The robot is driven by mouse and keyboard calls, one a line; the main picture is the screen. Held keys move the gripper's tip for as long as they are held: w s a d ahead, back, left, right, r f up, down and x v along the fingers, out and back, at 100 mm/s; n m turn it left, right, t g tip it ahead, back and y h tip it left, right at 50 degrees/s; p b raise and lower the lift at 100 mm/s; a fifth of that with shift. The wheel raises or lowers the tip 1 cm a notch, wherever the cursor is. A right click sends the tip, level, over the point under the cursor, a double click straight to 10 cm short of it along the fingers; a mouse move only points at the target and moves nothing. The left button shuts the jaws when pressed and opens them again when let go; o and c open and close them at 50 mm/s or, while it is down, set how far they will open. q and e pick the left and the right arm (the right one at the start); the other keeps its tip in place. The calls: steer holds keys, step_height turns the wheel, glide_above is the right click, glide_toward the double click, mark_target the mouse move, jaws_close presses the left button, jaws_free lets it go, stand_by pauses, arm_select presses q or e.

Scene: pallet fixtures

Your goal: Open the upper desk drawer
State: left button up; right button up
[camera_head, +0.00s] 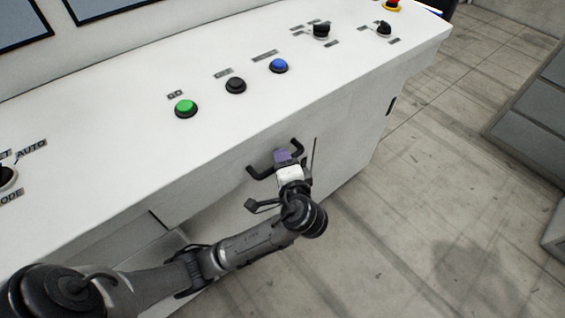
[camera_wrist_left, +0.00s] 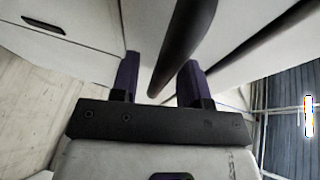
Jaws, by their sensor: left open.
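The upper desk drawer front (camera_head: 230,200) is a white panel on the front of the console, and it looks flush in the head view. Its dark bar handle (camera_head: 260,171) stands out from the panel. My left gripper (camera_head: 284,157) is at the handle, over its right part. In the left wrist view the dark handle bar (camera_wrist_left: 185,45) runs between the two purple fingers of my left gripper (camera_wrist_left: 160,80). The fingers are open, with space beside the bar. The right gripper is not in view.
The white console top (camera_head: 110,110) carries a green button (camera_head: 186,107), a black button (camera_head: 236,85), a blue button (camera_head: 279,65) and black knobs. The floor (camera_head: 420,210) right of the console is clear. A grey cabinet (camera_head: 535,110) stands at the far right.

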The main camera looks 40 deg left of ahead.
arm_select(q)
steer(key=shift+a, duration=0.1)
steer(key=shift+c, duration=0.4)
jaws_close()
